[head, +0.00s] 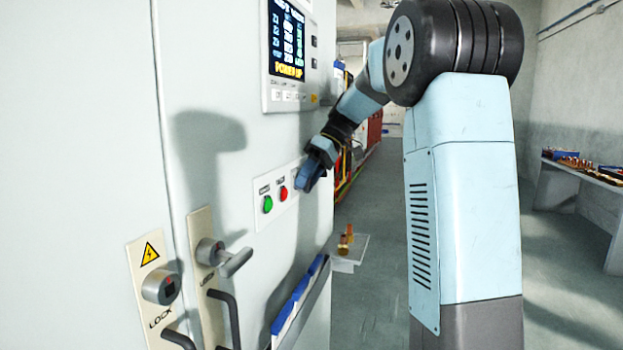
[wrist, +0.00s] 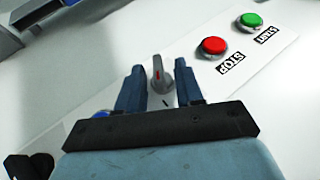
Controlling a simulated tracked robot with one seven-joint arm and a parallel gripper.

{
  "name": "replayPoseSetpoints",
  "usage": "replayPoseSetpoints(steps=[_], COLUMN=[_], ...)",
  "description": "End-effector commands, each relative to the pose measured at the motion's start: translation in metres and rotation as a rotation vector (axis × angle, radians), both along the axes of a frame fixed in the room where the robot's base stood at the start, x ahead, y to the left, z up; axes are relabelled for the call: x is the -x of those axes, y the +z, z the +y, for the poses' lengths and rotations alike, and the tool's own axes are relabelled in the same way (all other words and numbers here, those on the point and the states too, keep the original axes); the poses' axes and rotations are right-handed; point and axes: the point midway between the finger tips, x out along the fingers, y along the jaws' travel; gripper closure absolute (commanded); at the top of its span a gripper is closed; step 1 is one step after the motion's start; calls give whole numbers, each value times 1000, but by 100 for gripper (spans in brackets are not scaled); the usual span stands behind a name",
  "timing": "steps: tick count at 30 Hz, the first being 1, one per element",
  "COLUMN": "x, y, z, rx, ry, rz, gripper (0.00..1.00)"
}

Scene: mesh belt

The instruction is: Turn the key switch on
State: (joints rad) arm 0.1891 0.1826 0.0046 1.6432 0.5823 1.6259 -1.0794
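My gripper (wrist: 160,70) is open, with one blue finger on each side of the switch and a visible gap to both. I cannot tell how deep the fingertips reach along it. In the head view my gripper (head: 312,176) is close to the cabinet front, right of the red button, and hides the switch.
The red STOP button (wrist: 213,47) and green START button (wrist: 250,20) lie to the right of the fingers. A display (head: 287,40) is above; a LOCK cylinder (head: 161,288) and a lever handle (head: 236,262) are lower left.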

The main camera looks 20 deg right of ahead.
Motion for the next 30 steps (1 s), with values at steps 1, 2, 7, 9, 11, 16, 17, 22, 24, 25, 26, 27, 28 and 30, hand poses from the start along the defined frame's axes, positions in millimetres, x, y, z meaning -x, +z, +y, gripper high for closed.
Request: replayPoseSetpoints(steps=[1,2,7,9,11,16,17,22,24,25,26,27,28,30], x=[0,-1,-4,-6,-8,-13,-14,-18,-20,-20,-20,-21,-21,-21], y=[1,2,16,26,35,62,66,89,96,98,101,103,104,107], z=[-1,-2,-13,-20,-27,-48,-51,-68,-73,-75,-76,-78,-79,-81], rx=[1,1,1,2,1,2,1,0,-1,-1,0,0,0,-1], ry=[0,-1,-1,-2,-2,-2,-2,-1,-2,-1,-2,-2,-2,-1], rz=[-1,0,-2,-2,-1,-2,-1,-1,-1,0,-1,-1,-1,-1], gripper=[64,64,64,64,64,64,64,64,64,64,64,64,64,64])
